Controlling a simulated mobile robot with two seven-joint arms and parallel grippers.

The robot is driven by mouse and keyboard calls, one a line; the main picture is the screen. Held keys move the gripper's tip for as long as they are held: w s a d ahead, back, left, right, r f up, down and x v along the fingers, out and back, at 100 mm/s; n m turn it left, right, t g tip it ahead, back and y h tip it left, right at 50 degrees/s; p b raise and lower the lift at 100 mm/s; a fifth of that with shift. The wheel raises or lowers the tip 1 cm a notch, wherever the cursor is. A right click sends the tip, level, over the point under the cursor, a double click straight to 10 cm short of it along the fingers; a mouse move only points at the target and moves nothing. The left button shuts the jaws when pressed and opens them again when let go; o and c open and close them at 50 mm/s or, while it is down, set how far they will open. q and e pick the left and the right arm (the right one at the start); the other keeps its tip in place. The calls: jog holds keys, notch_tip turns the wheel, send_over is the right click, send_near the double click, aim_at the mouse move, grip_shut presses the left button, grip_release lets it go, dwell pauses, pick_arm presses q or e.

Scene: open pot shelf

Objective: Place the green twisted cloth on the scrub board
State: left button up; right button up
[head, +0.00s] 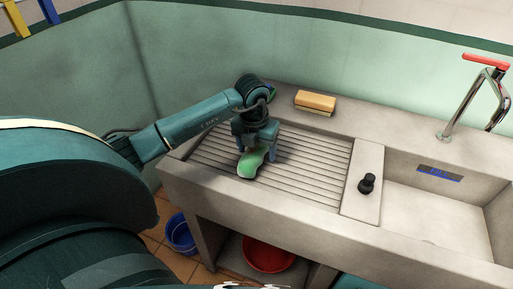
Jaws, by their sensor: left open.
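The green twisted cloth (249,165) is on the left part of the ridged scrub board (309,170), near its front edge. It appears to rest on the ridges. My left gripper (257,153) is directly over the cloth, pointing down, with its fingers apart on either side of the cloth's far end. The gripper hides that far end, and I cannot tell whether a finger touches it. My right gripper is not in the view.
A yellow sponge or brush block (315,103) lies on the back ledge. A blue bucket (181,236) and a red bowl (268,256) are below. The board's right half is clear.

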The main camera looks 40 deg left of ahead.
aim_at(254, 151)
pick_arm(q)
jog(key=shift+r, duration=0.4)
notch_tip(254, 151, up, 11)
jog(key=s, duration=0.1)
jog(key=shift+s+d+r, duration=0.15)
jog(key=shift+s+r, duration=0.05)
dwell(0.3)
